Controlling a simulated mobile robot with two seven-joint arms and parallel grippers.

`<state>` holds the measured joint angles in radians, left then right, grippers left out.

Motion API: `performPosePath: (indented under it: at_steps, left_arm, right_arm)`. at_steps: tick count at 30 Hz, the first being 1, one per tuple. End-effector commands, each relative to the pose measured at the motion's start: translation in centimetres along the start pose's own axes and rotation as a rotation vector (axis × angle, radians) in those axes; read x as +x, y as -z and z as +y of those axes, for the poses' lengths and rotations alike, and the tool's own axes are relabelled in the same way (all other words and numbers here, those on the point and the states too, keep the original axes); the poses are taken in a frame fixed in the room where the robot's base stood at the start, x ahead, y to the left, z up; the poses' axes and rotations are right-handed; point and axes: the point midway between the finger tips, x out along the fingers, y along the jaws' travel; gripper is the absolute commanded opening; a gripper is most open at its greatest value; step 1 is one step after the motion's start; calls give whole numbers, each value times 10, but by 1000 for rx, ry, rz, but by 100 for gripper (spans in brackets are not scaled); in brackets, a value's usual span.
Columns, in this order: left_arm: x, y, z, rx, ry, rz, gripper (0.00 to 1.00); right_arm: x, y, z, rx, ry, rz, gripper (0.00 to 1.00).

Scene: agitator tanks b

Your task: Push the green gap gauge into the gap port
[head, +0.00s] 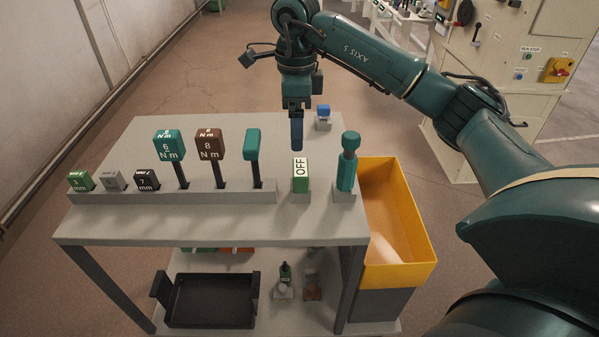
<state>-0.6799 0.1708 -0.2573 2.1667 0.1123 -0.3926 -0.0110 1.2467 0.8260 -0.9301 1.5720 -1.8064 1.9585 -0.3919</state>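A small green block marked 3 mm (80,181), matching a green gap gauge, sits at the left end of the long grey rack (170,198) on the table. A grey block (114,180) and a dark 7 mm block (146,179) sit beside it. My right gripper (296,107) is far from it, at the table's back, pointing down. It appears shut on the top of an upright blue bar (297,132); whether the bar's lower end touches the table is unclear. I cannot make out the gap port. My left gripper is out of view.
The rack also holds a teal 6 N m tool (168,144), a brown 8 N m tool (208,144) and a teal-handled tool (253,143). A green OFF block (300,175) and teal tool (348,162) stand right. A yellow bin (411,225) adjoins the table.

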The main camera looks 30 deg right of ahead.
Motion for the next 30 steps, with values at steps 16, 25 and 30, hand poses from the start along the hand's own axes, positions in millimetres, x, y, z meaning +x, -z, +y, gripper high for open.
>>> performPosePath:
  at_steps: [16, 25, 30]
  left_arm:
    - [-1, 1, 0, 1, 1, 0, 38]
    - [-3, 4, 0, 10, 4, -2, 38]
    - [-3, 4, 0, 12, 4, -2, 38]
  right_arm:
    - [77, 2, 0, 0, -2, 3, 87]
    - [117, 9, 0, 0, -4, 3, 87]
    - [127, 9, 0, -1, -1, 1, 87]
